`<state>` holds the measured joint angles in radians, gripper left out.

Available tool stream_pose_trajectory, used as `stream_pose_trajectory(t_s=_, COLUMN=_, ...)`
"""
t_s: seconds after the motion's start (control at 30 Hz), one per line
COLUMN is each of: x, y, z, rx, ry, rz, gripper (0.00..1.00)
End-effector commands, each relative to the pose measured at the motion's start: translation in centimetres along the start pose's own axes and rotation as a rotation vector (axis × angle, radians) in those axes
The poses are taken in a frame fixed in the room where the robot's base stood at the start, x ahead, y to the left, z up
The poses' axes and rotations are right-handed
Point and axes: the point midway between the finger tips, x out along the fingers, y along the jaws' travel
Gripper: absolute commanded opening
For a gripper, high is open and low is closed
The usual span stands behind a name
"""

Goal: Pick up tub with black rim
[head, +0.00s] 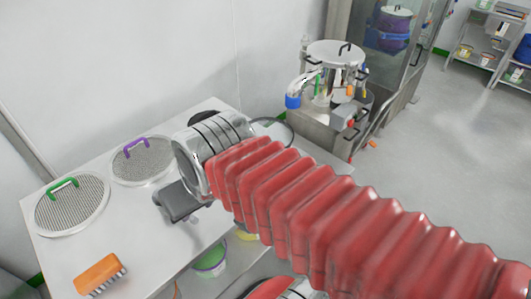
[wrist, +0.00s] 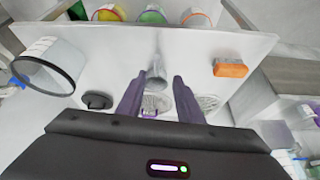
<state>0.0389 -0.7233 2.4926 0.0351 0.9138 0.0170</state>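The tub with black rim (wrist: 44,68) shows at the left of the wrist view, pale and see-through, with a white label on its side. It stands at the end of the steel table (wrist: 110,60). In the head view only part of its dark rim (head: 273,121) shows behind my arm. My gripper (wrist: 160,76) is open and empty, its two dark fingers apart over the middle of the table. The tub is to the left of the fingers in the wrist view, clear of them.
A green-handled sieve (head: 72,208), a purple-handled sieve (head: 143,162), an orange brush (head: 99,273) and a black disc-shaped thing (wrist: 97,101) lie on the table. Tubs with coloured rims, one green (head: 211,262), sit on the shelf below. A steel machine (head: 335,85) stands beyond the table.

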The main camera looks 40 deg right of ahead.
Motion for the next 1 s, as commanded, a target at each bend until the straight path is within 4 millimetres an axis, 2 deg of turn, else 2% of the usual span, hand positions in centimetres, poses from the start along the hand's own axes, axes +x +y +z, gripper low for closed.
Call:
stream_pose_trajectory(t_s=0.1, x=0.9, y=1.5, z=0.2, rx=0.126, ry=-0.053, rz=-0.012, gripper=0.33)
stream_pose_trajectory(t_s=0.43, x=3.8, y=4.2, z=0.7, rx=0.639, ry=-0.23, rz=-0.093, gripper=0.33)
stream_pose_trajectory(t_s=0.67, x=5.4, y=6.6, z=0.2, rx=1.015, ry=-0.323, rz=-0.174, gripper=0.33)
stream_pose_trajectory(t_s=1.0, x=7.0, y=11.8, z=-1.3, rx=1.572, ry=-0.405, rz=-0.345, gripper=0.33)
